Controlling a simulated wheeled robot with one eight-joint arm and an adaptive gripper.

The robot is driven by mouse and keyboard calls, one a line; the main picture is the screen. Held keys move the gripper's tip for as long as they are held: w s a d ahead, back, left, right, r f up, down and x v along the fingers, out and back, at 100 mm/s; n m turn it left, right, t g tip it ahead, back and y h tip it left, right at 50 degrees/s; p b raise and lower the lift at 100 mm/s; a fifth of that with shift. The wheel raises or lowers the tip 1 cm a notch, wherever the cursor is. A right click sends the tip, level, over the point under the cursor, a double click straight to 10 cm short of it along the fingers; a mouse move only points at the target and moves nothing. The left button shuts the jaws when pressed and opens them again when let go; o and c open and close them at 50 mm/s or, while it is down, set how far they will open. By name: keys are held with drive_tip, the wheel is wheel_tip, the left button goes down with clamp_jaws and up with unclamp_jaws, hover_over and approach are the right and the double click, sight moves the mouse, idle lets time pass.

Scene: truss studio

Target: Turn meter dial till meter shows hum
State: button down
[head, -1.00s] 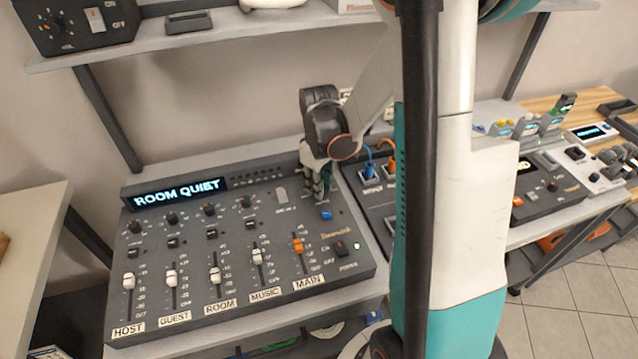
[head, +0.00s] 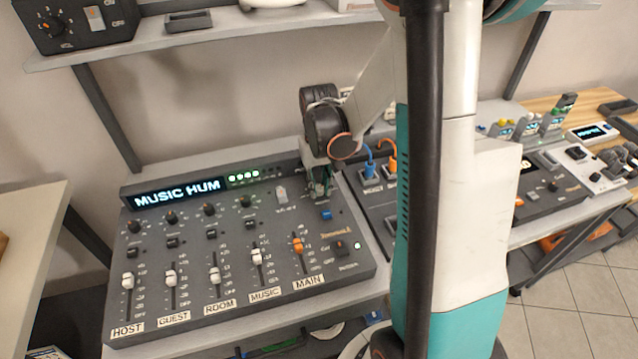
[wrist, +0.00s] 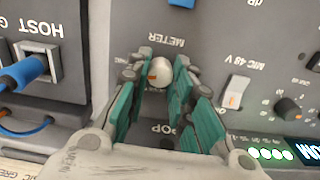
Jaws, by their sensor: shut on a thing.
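The mixer console (head: 215,255) stands on the table in the head view. The meter dial (wrist: 159,72) is a pale round knob with an orange mark, beside the "METER" label in the wrist view. My gripper (wrist: 165,68) is shut on this dial, with a teal finger pad on each side of it. In the head view my gripper (head: 319,184) is at the console's upper right and hides the dial.
A white mic switch (wrist: 236,92) lies close to the right of my fingers in the wrist view. A blue button (head: 325,214) is just below my gripper in the head view. A box with blue and orange cables (head: 376,182) stands to the right.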

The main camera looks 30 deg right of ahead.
sight(319, 187)
drive_tip(key=shift+m, duration=0.8)
drive_tip(key=c, duration=1.4)
unclamp_jaws()
drive_tip(key=shift+o, duration=0.2)
wheel_tip(319, 187, up, 12)
drive_tip(key=shift+f, duration=0.1)
